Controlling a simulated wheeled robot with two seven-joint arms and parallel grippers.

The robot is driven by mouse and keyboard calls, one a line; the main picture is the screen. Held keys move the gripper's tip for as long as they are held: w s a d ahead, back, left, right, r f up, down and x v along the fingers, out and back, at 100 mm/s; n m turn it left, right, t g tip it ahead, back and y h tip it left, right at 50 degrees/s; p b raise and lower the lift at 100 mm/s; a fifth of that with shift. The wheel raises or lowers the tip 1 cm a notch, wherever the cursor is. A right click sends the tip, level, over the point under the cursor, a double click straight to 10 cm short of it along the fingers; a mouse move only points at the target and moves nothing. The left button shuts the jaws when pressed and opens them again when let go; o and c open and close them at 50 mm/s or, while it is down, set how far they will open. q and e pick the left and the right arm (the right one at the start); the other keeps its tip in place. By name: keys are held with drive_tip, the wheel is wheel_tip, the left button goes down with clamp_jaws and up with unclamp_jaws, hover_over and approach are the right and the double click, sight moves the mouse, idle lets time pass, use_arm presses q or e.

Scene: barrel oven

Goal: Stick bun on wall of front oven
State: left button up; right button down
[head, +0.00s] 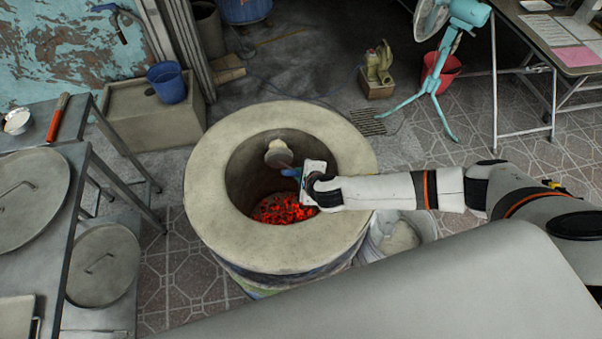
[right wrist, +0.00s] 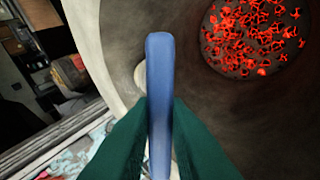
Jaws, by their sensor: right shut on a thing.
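The barrel oven (head: 215,215) stands open in the middle of the head view, with glowing coals at its bottom. My right gripper (head: 303,176) is inside its mouth, shut on a blue handle (right wrist: 158,75). In the head view the blue handle (head: 291,172) points left toward the far inner wall. A pale, small bun (head: 276,146) shows by that wall, on or beside a greyish round piece (head: 279,159). I cannot tell whether the bun touches the wall. In the right wrist view the handle hides most of a pale round edge behind it. My left gripper is out of view.
The oven's wide rim (head: 345,145) surrounds the arm. Metal tables with round lids (head: 103,265) stand at the left. A bucket (head: 400,240) stands right of the oven under my arm. A fan (head: 455,50) stands at the back right. Red coals (right wrist: 255,35) lie below.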

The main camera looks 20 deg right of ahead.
drive_tip(key=shift+w+r+p, duration=0.15)
drive_tip(key=shift+p, duration=0.15)
idle(1.2)
drive_tip(key=shift+s, duration=0.25)
drive_tip(key=shift+s+a+p, duration=0.25)
drive_tip(key=shift+s+p, duration=0.4)
drive_tip(key=shift+s, duration=0.4)
drive_tip(key=shift+s+a+p, duration=0.2)
drive_tip(key=shift+s+p, duration=0.45)
drive_tip(key=shift+s, duration=0.35)
